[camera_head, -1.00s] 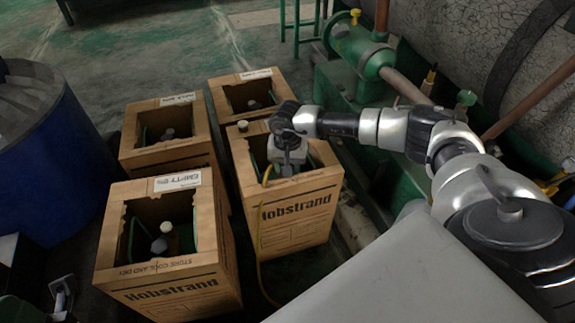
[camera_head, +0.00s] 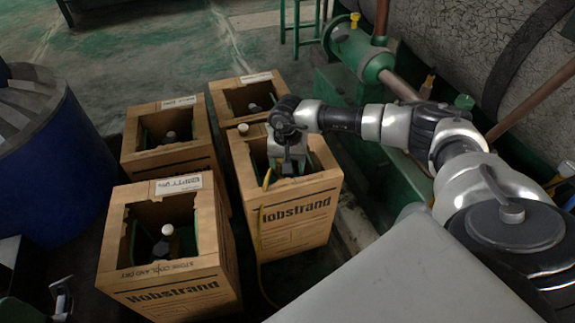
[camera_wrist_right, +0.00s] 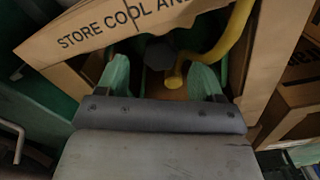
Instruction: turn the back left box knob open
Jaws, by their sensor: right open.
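The back left box (camera_head: 203,150) is an open-topped cardboard carton. Its dark grey knob (camera_head: 170,136) shows inside, and no gripper is near it. My right gripper (camera_head: 289,168) reaches down into the front right box (camera_head: 297,208), marked Hobstrand. In the right wrist view its two green fingers (camera_wrist_right: 160,72) are spread and hold nothing. A dark rounded part (camera_wrist_right: 160,50) and the end of a yellow hose (camera_wrist_right: 175,80) show between and beyond the fingers. My left gripper is not in view.
The front left box (camera_head: 175,290) and back right box (camera_head: 249,78) stand beside these two. A blue drum (camera_head: 55,175) stands at left. Green piping and a large tank (camera_head: 475,45) lie along the right. The yellow hose hangs down the front right box. Open floor lies behind.

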